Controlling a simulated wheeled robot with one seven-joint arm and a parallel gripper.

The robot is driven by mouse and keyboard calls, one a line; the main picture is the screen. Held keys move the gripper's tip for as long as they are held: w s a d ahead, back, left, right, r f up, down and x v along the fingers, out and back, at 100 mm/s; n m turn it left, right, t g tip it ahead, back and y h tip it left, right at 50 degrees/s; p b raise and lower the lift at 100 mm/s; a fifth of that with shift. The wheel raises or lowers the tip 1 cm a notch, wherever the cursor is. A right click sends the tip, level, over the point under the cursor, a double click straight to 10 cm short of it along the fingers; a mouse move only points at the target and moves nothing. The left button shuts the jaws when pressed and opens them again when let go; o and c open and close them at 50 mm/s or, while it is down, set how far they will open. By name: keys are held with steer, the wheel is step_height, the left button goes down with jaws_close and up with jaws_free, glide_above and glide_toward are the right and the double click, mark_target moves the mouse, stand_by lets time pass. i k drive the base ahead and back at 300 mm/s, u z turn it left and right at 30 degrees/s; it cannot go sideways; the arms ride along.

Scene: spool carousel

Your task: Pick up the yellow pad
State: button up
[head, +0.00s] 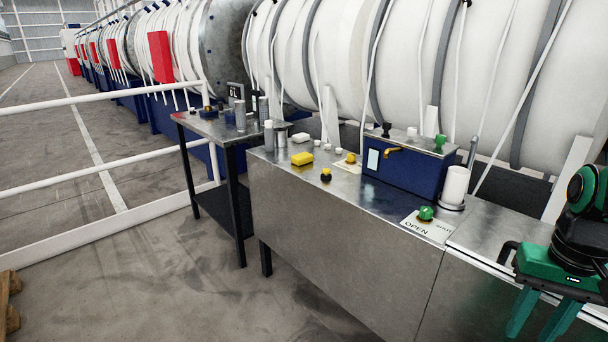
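The yellow pad (302,159) is a small rounded yellow block. It lies flat on the metal bench top (290,178), near the left end of the bench. My gripper (534,327) is green and hangs at the lower right, far to the right of the pad. Its two fingers point down with a gap between them, and nothing shows in the gap. The fingertips are close to the bottom edge of the picture.
A white block (301,137) lies just behind the pad. A yellow-and-black knob (326,175) stands in front of it to the right. A blue box (408,168), white roll (455,186) and green button (426,213) stand between pad and gripper. Metal cylinders (269,137) stand left.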

mark_target(299, 160)
steer(key=z, duration=0.2)
steer(key=k, duration=0.2)
steer(key=u, duration=1.15)
steer(key=i, duration=2.25)
steer(key=z, duration=0.65)
steer(key=i, duration=0.45)
steer(key=z, duration=0.3)
